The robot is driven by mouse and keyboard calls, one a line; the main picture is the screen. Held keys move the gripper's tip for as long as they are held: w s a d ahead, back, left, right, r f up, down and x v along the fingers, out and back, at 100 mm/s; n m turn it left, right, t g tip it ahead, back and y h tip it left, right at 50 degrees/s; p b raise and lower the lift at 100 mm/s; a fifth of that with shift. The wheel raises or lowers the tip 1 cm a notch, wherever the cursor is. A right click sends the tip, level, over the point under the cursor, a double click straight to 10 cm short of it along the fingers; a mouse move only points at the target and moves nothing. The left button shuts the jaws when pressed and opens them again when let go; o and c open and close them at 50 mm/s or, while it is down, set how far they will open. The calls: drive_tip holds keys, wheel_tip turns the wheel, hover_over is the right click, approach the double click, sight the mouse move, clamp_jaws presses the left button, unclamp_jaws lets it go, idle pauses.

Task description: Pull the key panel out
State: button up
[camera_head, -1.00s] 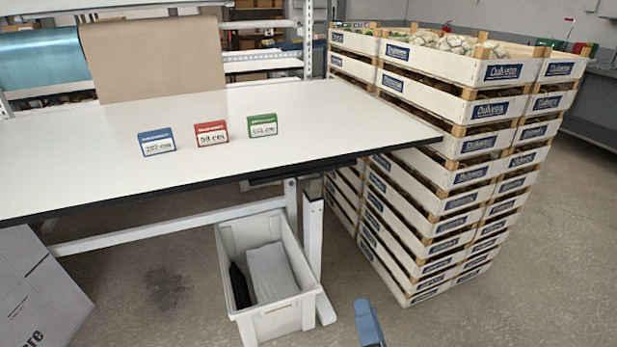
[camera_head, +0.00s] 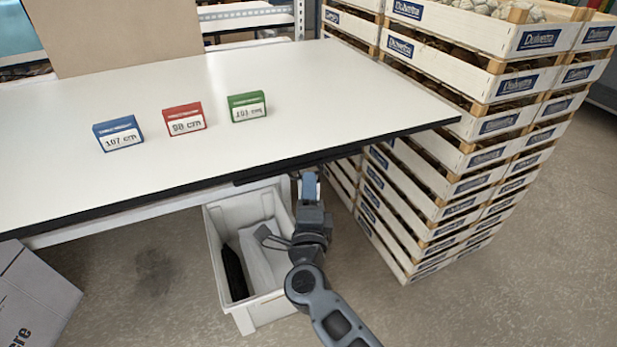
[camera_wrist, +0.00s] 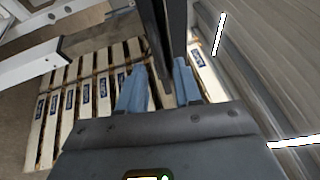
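A thin dark strip (camera_head: 270,174), which looks like the key panel, sits under the black front edge of the white table (camera_head: 300,95). Its keys cannot be made out. My gripper (camera_head: 309,185) is just below and in front of this strip, pointing up at the table edge. In the wrist view, the two blue fingers of my gripper (camera_wrist: 160,85) stand apart. A dark bar (camera_wrist: 163,35) runs down from the top of that view towards the gap between them. Whether the fingers touch it I cannot tell.
Blue (camera_head: 118,133), red (camera_head: 184,119) and green (camera_head: 247,107) height cards stand on the table. A pale bin (camera_head: 240,315) is below, partly behind my arm. Stacked wooden crates (camera_head: 470,120) stand close on the right. A carton (camera_head: 35,300) lies at lower left.

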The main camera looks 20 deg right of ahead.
drive_tip(key=shift+x, duration=1.35)
drive_tip(key=shift+c, duration=0.3)
clamp_jaws()
